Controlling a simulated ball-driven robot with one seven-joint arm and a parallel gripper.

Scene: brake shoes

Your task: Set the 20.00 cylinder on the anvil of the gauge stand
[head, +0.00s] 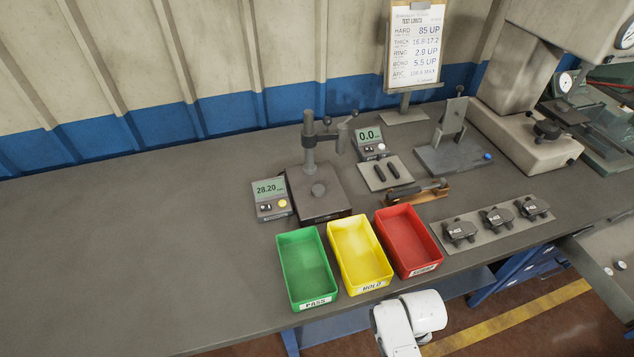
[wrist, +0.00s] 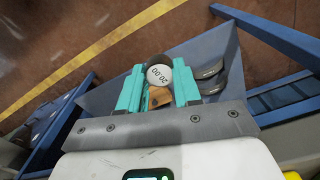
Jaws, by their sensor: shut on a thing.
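The 20.00 cylinder (wrist: 159,76) shows its round pale end face, marked 20.00, in the wrist view. My gripper (wrist: 158,86) has teal fingers shut on it, one on each side. The gauge stand (head: 309,150) is in the middle of the head view, with a dark base, a post and an arm. In the head view only a white part of my arm shows at the bottom edge; my gripper and the cylinder are not seen there.
Green (head: 306,268), yellow (head: 360,255) and red (head: 408,241) bins stand in front of the stand. A display reading 28.20 (head: 270,198) is left of it. A plate with brake shoes (head: 497,222) lies right. Below my gripper are dark curved pieces (wrist: 210,76). The left bench is clear.

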